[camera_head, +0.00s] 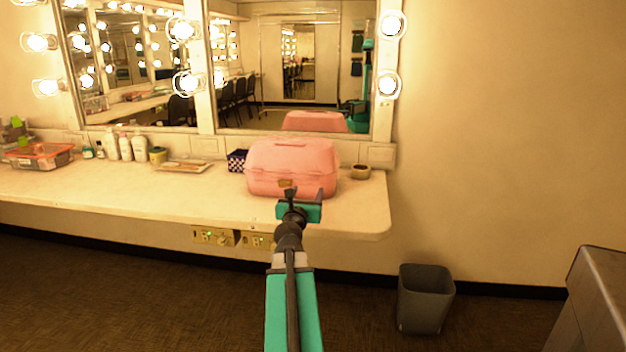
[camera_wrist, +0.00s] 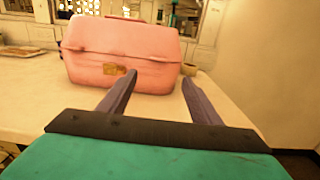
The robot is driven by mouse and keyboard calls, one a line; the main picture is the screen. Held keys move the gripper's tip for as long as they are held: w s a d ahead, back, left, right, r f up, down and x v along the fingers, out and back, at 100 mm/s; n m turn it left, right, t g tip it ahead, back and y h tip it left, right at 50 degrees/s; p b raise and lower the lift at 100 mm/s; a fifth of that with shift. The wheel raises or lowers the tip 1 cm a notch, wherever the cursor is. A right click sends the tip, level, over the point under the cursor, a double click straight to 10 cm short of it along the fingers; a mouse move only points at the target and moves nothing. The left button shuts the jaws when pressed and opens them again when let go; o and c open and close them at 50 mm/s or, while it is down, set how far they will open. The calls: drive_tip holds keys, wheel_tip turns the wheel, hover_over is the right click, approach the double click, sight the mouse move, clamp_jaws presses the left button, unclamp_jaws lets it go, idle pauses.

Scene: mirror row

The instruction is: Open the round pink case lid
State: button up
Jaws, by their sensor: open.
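The pink case (camera_head: 291,170) stands on the white counter near its right end, with its lid down. It has rounded edges and a brass-coloured latch (camera_head: 285,183) on its front. The case fills the upper middle of the wrist view (camera_wrist: 120,52), where the latch (camera_wrist: 115,69) shows left of the fingers. My gripper (camera_head: 302,195) is in front of the case, at its lower front. In the wrist view my gripper (camera_wrist: 159,82) is open and empty, its two dark fingers pointing at the case front. I cannot tell whether a fingertip touches it.
The counter (camera_head: 130,190) has free room left of the case. A small bowl (camera_head: 361,172) stands right of the case, a dark patterned box (camera_head: 237,160) left of it. Bottles, a tray (camera_head: 183,166) and a clear bin (camera_head: 40,157) are farther left. A waste bin (camera_head: 425,300) stands on the floor.

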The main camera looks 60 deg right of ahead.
sight(315, 175)
drive_tip(key=shift+d, duration=0.1)
drive_tip(key=shift+b+x, duration=0.6)
drive_tip(key=shift+x, duration=6.2)
drive_tip(key=shift+w, duration=0.1)
